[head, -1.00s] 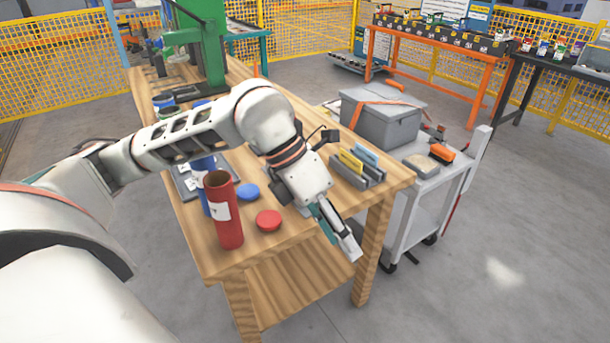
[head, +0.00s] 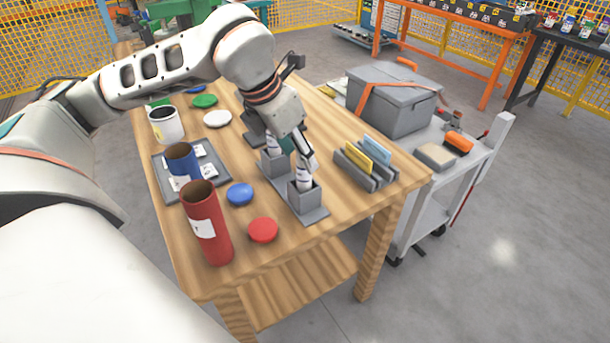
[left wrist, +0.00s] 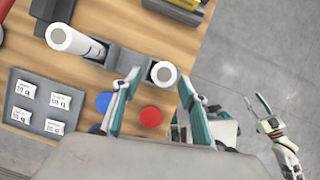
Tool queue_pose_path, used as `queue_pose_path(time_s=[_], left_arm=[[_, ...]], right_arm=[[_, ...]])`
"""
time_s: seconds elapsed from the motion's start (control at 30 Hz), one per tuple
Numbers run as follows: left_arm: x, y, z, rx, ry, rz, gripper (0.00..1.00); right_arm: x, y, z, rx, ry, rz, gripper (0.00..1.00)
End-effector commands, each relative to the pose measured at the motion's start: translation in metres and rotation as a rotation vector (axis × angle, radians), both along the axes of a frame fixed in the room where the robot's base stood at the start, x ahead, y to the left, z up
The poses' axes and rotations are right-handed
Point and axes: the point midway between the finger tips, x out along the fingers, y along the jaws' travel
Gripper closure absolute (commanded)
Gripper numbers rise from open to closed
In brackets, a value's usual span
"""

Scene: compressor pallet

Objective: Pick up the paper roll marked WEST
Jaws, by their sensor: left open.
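Two white paper rolls stand upright in the square sockets of a grey holder (head: 315,214) on the wooden table. The near roll (head: 304,174) is close to the table's front edge, and the far roll (head: 272,146) is behind it. Their markings are too small to read. My left gripper (head: 305,158) is open, pointing down just above the near roll. In the left wrist view its fingertips (left wrist: 159,84) are apart, with the near roll (left wrist: 164,73) between them and the far roll (left wrist: 72,40) outside, upper left. Contact cannot be told. A second gripper (left wrist: 266,113), apparently my right, shows at right.
A tall red tube (head: 208,228), a red lid (head: 263,230) and a blue lid (head: 239,194) stand left of the holder. A grey tray (head: 212,180) is behind them. A card rack (head: 365,166) is at right, with a grey cart (head: 480,165) beyond the table.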

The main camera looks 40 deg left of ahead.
Motion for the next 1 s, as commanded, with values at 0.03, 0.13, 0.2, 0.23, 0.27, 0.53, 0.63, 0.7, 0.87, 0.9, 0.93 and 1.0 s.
queue_pose_path(time_s=[0.03, 0.13, 0.2, 0.23, 0.27, 0.53, 0.63, 0.7, 0.87, 0.9, 0.93, 1.0], left_arm=[[0.001, 0.000, -0.004, 0.000, 0.002, 0.000, 0.57], [0.002, -0.002, -0.013, -0.001, 0.004, -0.001, 0.57], [0.004, -0.003, -0.023, 0.000, 0.004, -0.002, 0.57], [0.005, -0.004, -0.028, -0.001, 0.004, -0.001, 0.57], [0.006, -0.004, -0.033, 0.000, 0.006, -0.001, 0.57], [0.015, -0.006, -0.050, -0.001, 0.000, 0.000, 0.57], [0.015, -0.006, -0.049, -0.001, 0.000, 0.000, 0.57], [0.015, -0.006, -0.049, -0.001, -0.001, 0.000, 0.70], [0.015, -0.006, -0.049, 0.000, 0.000, 0.000, 0.99], [0.015, -0.006, -0.049, 0.000, 0.000, 0.000, 0.99], [0.015, -0.006, -0.049, 0.000, -0.001, 0.000, 0.99], [0.015, -0.006, -0.049, 0.000, -0.001, 0.000, 0.99]], right_arm=[[0.000, -0.001, -0.001, -0.002, 0.001, 0.001, 0.60], [0.000, -0.001, -0.001, -0.003, -0.001, 0.001, 0.60], [0.001, 0.000, -0.001, -0.003, -0.003, 0.002, 0.60], [0.001, 0.000, -0.002, -0.003, -0.004, 0.002, 0.60], [0.001, 0.000, -0.002, -0.004, -0.004, 0.002, 0.60], [0.007, -0.001, -0.001, -0.009, -0.012, 0.003, 0.60], [0.007, 0.000, 0.000, -0.007, -0.014, 0.002, 0.60], [0.007, 0.000, 0.000, -0.006, -0.014, 0.002, 0.60], [0.007, 0.001, 0.000, -0.004, -0.013, 0.000, 0.60], [0.007, 0.001, 0.000, -0.004, -0.013, 0.000, 0.60], [0.007, 0.001, 0.000, -0.004, -0.013, 0.000, 0.60], [0.006, 0.001, -0.001, -0.002, -0.013, 0.000, 0.60]])
